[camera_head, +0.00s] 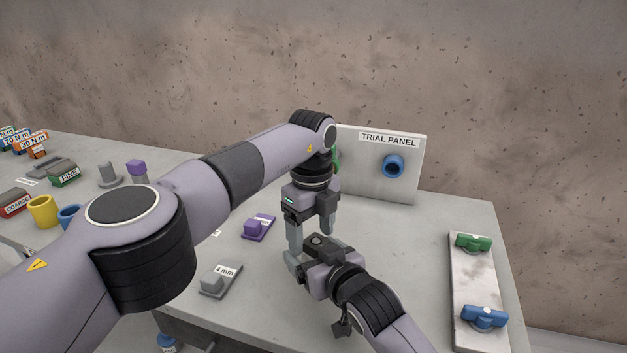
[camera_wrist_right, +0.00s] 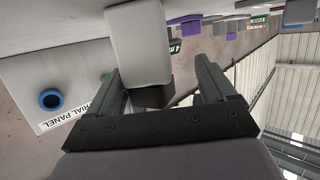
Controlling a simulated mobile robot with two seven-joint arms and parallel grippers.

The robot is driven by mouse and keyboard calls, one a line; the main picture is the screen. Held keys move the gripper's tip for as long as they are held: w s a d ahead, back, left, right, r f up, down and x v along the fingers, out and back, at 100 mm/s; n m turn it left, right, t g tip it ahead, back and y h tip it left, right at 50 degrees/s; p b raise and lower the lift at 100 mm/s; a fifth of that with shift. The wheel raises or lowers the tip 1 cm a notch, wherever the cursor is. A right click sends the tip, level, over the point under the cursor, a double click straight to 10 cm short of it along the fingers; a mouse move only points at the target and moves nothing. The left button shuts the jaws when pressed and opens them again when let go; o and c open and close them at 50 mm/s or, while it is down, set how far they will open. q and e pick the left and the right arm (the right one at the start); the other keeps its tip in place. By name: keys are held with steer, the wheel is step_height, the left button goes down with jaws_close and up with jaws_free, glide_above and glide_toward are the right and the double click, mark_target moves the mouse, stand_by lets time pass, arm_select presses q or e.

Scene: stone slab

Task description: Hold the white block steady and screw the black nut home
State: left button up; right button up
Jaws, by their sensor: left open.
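In the right wrist view, which is upside down, a pale grey-white block (camera_wrist_right: 137,38) comes from the table side. A black piece, seemingly the nut (camera_wrist_right: 152,97), is at its far end. My right gripper (camera_wrist_right: 165,88) has its fingers spread on either side of the black piece, with a clear gap on the right. Contact on the left cannot be told. In the head view my left gripper (camera_head: 311,245) points down, open, just above and behind my right gripper (camera_head: 293,265). The two grippers hide the block and nut there.
The trial panel (camera_head: 358,180) with a blue ring (camera_head: 393,166) stands behind. A purple holder (camera_head: 258,227) and a grey 4 mm holder (camera_head: 219,281) lie left. A pale plate (camera_head: 472,276) with green and blue pieces lies right. Table between panel and plate is clear.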

steer(key=shift+s, duration=0.1)
steer(key=v, duration=1.2)
stand_by(0.4)
